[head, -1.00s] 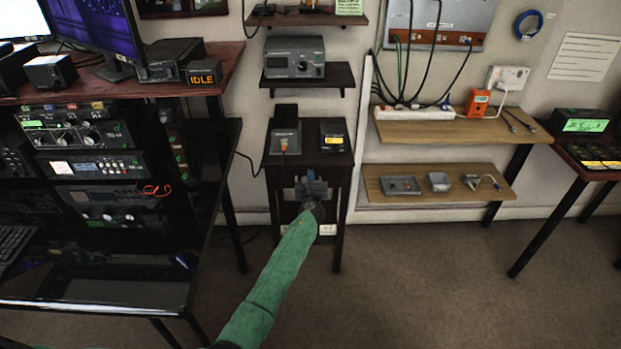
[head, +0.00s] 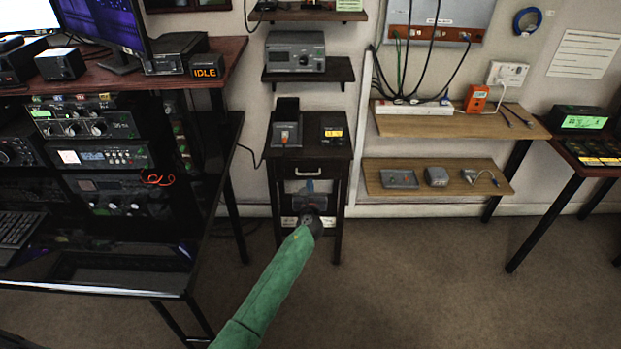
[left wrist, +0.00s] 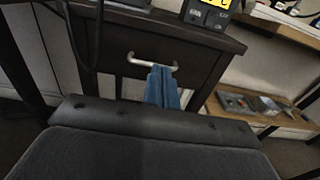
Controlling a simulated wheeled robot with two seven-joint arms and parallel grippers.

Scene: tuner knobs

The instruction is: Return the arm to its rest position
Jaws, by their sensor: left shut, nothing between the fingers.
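My left arm, in a green sleeve, reaches from the bottom of the head view to the small dark side table (head: 337,200). My left gripper (head: 310,186) is in front of the table, just below and right of the drawer's metal handle (head: 158,179). The closed blue fingertips (left wrist: 162,86) also show in the left wrist view, overlapping the right end of the handle (left wrist: 150,61) in the picture. Whether they touch it cannot be told. The fingers are together with nothing between them. My right gripper is not in view.
A black equipment rack (head: 100,128) and desk stand at left. Two wooden shelves (head: 455,124) are on the wall at right, the lower one (head: 440,190) holding small grey items. A table (head: 590,168) stands at far right. The floor (head: 420,280) at right is clear.

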